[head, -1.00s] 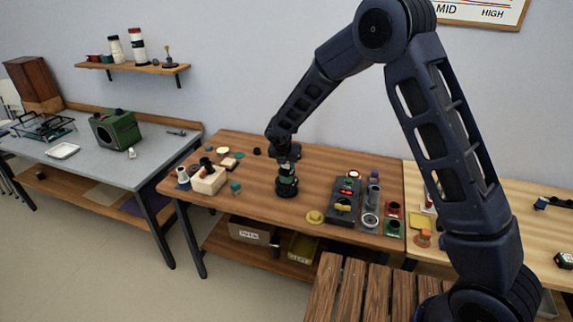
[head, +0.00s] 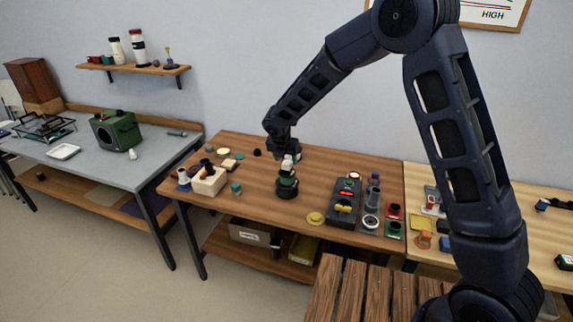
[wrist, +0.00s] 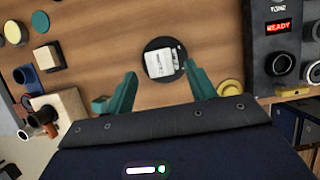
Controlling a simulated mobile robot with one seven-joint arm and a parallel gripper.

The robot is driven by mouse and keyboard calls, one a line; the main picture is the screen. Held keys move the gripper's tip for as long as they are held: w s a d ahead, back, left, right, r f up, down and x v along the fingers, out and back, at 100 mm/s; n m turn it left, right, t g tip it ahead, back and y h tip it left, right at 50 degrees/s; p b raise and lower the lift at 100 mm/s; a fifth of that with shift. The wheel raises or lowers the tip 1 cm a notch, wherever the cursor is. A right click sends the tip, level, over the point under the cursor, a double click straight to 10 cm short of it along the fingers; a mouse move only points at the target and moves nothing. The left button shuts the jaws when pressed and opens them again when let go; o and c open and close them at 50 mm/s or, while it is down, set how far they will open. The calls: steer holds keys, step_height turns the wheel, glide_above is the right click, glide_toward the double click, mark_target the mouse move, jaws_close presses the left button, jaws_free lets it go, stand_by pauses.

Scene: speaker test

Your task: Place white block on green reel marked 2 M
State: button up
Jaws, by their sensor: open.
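The white block (head: 287,163) sits on top of the green reel (head: 288,181), which stands on a dark round base on the middle table. In the wrist view the white block (wrist: 161,63) shows from above, with small dark marks, within the dark round outline (wrist: 150,46) of the stack. My gripper (head: 284,151) is just above the block. In the wrist view its teal fingers (wrist: 160,69) are spread apart, empty, on either side of the block and clear of it. The reel's marking cannot be read.
A dark panel (head: 345,203) with a lit red READY display stands right of the reel, with a yellow round piece (head: 315,218) beside it. A pale box (head: 208,181) and several small pieces lie to the left. Bare wood surrounds the reel.

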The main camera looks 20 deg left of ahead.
steer(key=v, duration=0.7)
steer(key=w+d+r+m, duration=0.1)
steer(key=d+r+m, duration=0.5)
steer(key=d, duration=0.6)
steer(key=w+d+r+m, duration=0.1)
steer(key=d+r+m, duration=0.45)
steer(key=d, duration=0.65)
steer(key=d+r+m, duration=0.6)
steer(key=d, duration=0.5)
steer(key=s+d+r+m, duration=0.1)
steer(key=s+d+m, duration=1.7)
steer(key=s+d, duration=0.2)
steer(key=d, duration=0.2)
steer(key=shift+d+r, duration=0.25)
steer(key=shift+d, duration=0.15)
